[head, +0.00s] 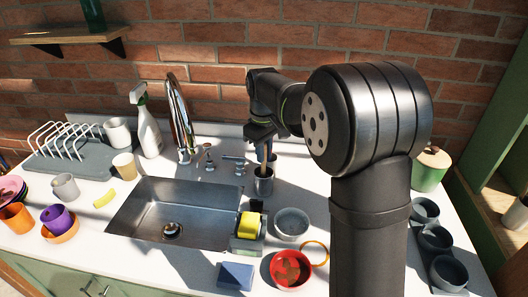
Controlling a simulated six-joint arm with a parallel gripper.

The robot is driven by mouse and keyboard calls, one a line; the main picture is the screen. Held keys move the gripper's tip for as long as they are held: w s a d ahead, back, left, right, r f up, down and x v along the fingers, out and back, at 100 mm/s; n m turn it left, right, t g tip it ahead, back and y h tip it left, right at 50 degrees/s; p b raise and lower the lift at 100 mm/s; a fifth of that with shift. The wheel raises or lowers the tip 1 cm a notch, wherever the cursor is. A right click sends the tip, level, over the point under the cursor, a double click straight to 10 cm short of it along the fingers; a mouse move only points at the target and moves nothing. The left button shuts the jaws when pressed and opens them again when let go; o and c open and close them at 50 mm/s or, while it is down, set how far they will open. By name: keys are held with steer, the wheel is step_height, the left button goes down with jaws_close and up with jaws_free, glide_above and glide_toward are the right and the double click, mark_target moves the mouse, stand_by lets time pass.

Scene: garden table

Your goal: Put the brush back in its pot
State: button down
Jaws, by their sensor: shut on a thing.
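My gripper (262,138) is at the back of the counter, right of the faucet, pointing down. The brush's upper part is hidden by my gripper.
The sink (175,212) lies left of the pot. A holder with a yellow sponge (249,225), a grey bowl (291,223) and a red bowl (290,269) stand in front. Spray bottle (147,130) and dish rack (75,153) are left.

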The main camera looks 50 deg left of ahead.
steer(key=shift+f, duration=0.2)
steer(key=c, duration=1.3)
jaws_free()
step_height(320, 180, up, 12)
steer(key=shift+s+r, duration=0.15)
steer(key=shift+r, duration=0.05)
step_height(320, 180, down, 12)
steer(key=shift+r, duration=1.8)
